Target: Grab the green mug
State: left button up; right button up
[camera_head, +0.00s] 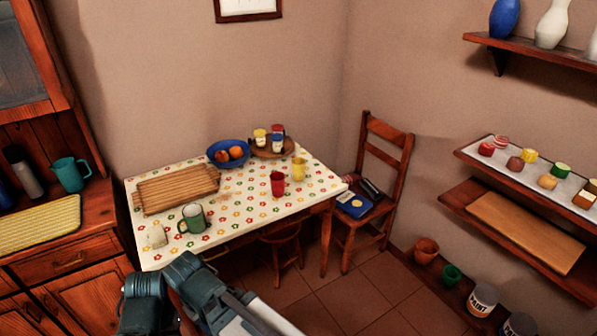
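The green mug (194,219) stands upright on the front left part of the table, on a flower-patterned white tablecloth (243,213). Its handle appears to point left. Parts of my arm show at the bottom of the head view, just in front of the table and below the mug. They are apart from the mug. No gripper fingertips can be made out in this view.
A wooden board (178,189) lies behind the mug, and a small pale object (158,236) is to its left. A red cup (278,184), a yellow mug (298,168) and a blue fruit bowl (222,148) stand farther off. A chair (390,180) is at the right.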

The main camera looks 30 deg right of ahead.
aim_at(194, 218)
jog(key=i+j+z, duration=0.15)
jog(key=z, duration=0.25)
jog(key=j+z, duration=0.35)
jog(key=i+j+z, duration=0.15)
jog(key=j+z, duration=0.25)
jog(key=l, duration=0.1)
